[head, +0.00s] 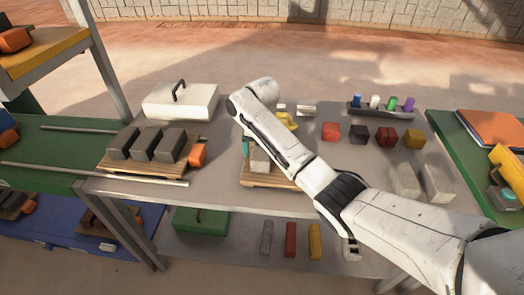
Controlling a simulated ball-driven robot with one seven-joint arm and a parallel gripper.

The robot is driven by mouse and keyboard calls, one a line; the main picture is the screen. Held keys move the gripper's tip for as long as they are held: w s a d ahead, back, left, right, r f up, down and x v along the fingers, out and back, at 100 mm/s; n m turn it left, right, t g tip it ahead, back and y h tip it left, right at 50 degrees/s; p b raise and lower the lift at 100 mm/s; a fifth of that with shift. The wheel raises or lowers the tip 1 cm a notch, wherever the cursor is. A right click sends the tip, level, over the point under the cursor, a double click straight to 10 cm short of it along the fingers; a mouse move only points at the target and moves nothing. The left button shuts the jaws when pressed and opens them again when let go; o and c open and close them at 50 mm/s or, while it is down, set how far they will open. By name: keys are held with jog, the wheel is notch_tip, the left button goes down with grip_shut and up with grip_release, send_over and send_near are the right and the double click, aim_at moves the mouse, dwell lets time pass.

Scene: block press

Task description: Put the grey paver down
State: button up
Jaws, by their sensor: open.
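Three dark grey pavers (146,144) stand side by side on a wooden pallet (112,163) at the left of the grey table. A second wooden pallet (262,181) sits mid-table, partly behind my arm. A pale grey block (259,160) is on it, partly covered by the arm. A small teal thing shows beside this block; I cannot tell what it is. Two light grey pavers (404,180) stand at the table's right. My arm reaches across from the lower right. My gripper is not visible, so its relation to any paver cannot be seen.
A white box with a black handle (181,101) stands at the back left. Red, dark and yellow cubes (385,136) and a tray of coloured pegs (382,109) are at the back right. An orange block (197,155) sits beside the dark pavers. The table's front right is bare.

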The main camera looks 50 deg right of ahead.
notch_tip(320, 180, up, 12)
jog(key=p, duration=0.4)
jog(key=shift+r, duration=0.15)
jog(key=a+f+m, duration=0.1)
jog(key=a+f, duration=0.1)
jog(key=a, duration=0.1)
jog(key=s+a+f+m, duration=0.1)
jog(key=a+f, duration=0.1)
jog(key=a, duration=0.1)
jog(key=s+a+f+m+y, duration=0.1)
jog(key=a+f+m, duration=0.1)
jog(key=a, duration=0.2)
jog(key=shift+s+f+t, duration=0.1)
jog(key=shift+f+t, duration=0.2)
jog(key=shift+f, duration=0.1)
jog(key=s+a+f+m, duration=0.5)
jog(key=s+a+m, duration=0.15)
jog(key=s, duration=0.25)
jog(key=s+a+f+m, duration=0.5)
jog(key=s+m, duration=0.2)
jog(key=s, duration=0.2)
jog(key=s+d+m+h, duration=0.1)
jog(key=s+d+m, duration=0.3)
jog(key=s+m, duration=0.4)
jog(key=s, duration=0.6)
jog(key=shift+s+r, duration=0.3)
jog(key=shift+m, duration=0.25)
